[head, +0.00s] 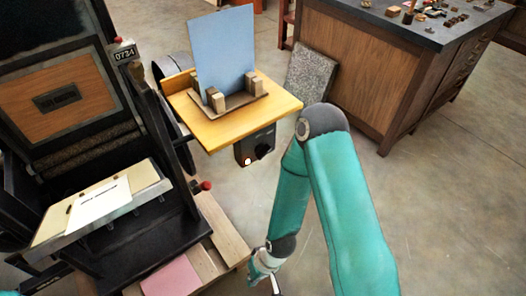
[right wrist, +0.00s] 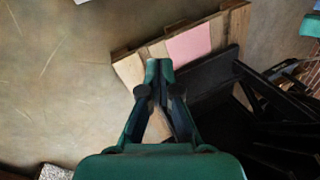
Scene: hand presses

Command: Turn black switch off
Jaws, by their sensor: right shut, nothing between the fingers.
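The black switch (head: 257,146) is a dark box with a knob on its front and a small pale round spot at its lower left. It hangs under the front edge of the yellow wooden shelf (head: 215,135). My right gripper (head: 276,286) is low in the head view, well below the switch and apart from it, near the bottom edge. In the right wrist view its two fingers (right wrist: 158,70) are together and empty, over the pallet area. The switch does not show clearly in the right wrist view. My left gripper is not in view.
A black press (head: 60,110) with a red knob (head: 206,186) stands at left. A wooden pallet (head: 228,240) with a pink sheet (head: 170,277) lies below. A blue panel (head: 222,50) stands on the shelf. A wooden cabinet (head: 350,70) is at the back right. The floor between is clear.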

